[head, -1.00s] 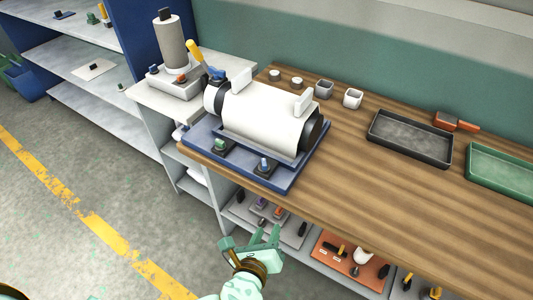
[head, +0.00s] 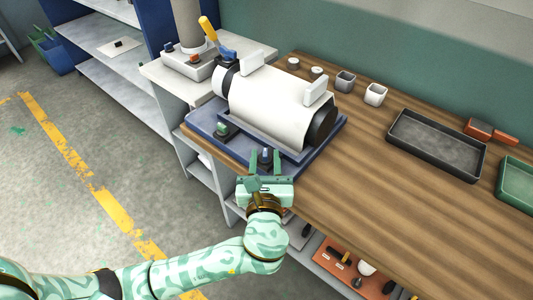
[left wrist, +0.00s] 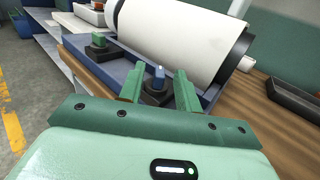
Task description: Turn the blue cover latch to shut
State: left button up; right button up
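The blue cover latch (head: 265,155) is a small blue upright knob on a dark square base, at the front edge of the machine's blue base plate. It also shows in the left wrist view (left wrist: 159,76). My left gripper (head: 266,168) is at the front of the machine with its fingers pointing at the latch. In the left wrist view the gripper (left wrist: 159,70) is open, and the blue knob shows between its two fingers with gaps on both sides. I cannot tell whether the fingertips reach beside it. My right gripper is not in view.
A similar green latch (head: 222,129) sits to the left on the blue base plate (head: 203,118). The large white drum cover (head: 270,108) rises just behind. Small cups, a grey tray (head: 435,145) and a green tray (head: 515,183) stand right on the wooden bench (head: 370,190).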

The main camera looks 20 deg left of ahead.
pick_arm(q)
jog(key=shift+x, duration=1.25)
jog(key=shift+s, duration=0.1)
grip_shut()
jog(key=shift+r, duration=0.1)
